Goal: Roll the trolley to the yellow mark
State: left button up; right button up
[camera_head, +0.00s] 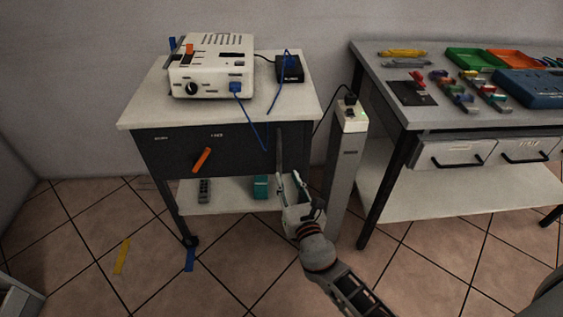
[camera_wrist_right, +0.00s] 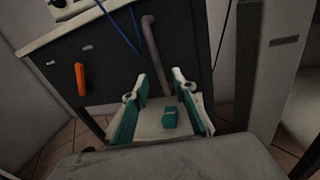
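The trolley (camera_head: 138,118) has a white top, a dark front panel with an orange handle (camera_head: 202,160), and a lower white shelf. Its front left caster stands by a blue floor mark (camera_head: 189,259). The yellow mark (camera_head: 122,257) lies on the tiles to the left of it. A grey upright bar (camera_head: 279,150) is on the trolley's front right; it also shows in the right wrist view (camera_wrist_right: 153,50). My right gripper (camera_head: 290,177) is open in front of the bar. In the wrist view the bar appears between and beyond the fingertips (camera_wrist_right: 161,82); contact cannot be told. My left gripper is out of view.
A white device (camera_head: 212,70) and a black box (camera_head: 290,69) with blue cables sit on the trolley. A grey post (camera_head: 346,165) with a plugged black cable stands close on the right, before a workbench (camera_head: 385,105). The floor left of the trolley is clear.

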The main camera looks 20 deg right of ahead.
aim_at(279, 161)
jog(key=shift+n, duration=0.5)
jog(key=w, duration=0.3)
jog(key=w+b, duration=0.1)
jog(key=w, duration=0.3)
jog(key=shift+w+d+r, duration=0.1)
jog(key=shift+d+r, duration=0.05)
jog(key=shift+w+r, duration=0.1)
jog(key=shift+w, duration=0.6)
jog(key=c, duration=0.8)
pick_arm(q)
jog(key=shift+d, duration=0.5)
pick_arm(e)
grip_shut()
